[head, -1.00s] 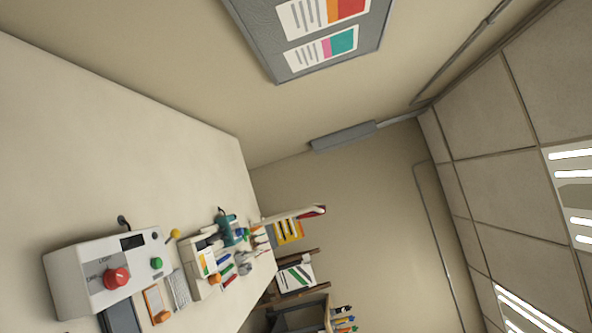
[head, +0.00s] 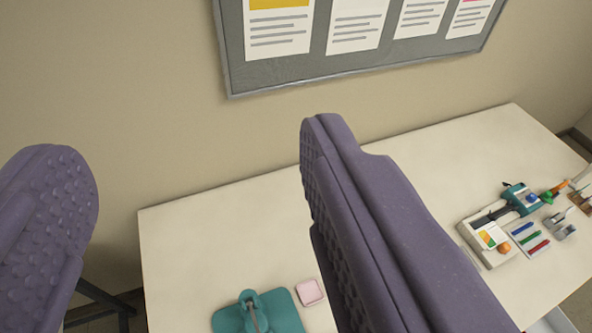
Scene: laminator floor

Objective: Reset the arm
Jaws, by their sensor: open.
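My gripper (head: 195,180) shows in the head view as two purple, textured fingers. One finger is at the left edge and the other right of the middle, with a wide gap between them. It is open, and nothing is between the fingers. The white table (head: 210,235) is beyond and below it, and the fingers look to be above the table and apart from its things. The right finger hides part of the table's middle.
A teal device (head: 258,312) and a small pink pad (head: 310,292) lie at the table's near side. A tray-like holder (head: 490,238), several coloured markers (head: 530,235) and a teal tool (head: 522,198) are at the right. A grey notice board (head: 290,70) hangs on the wall.

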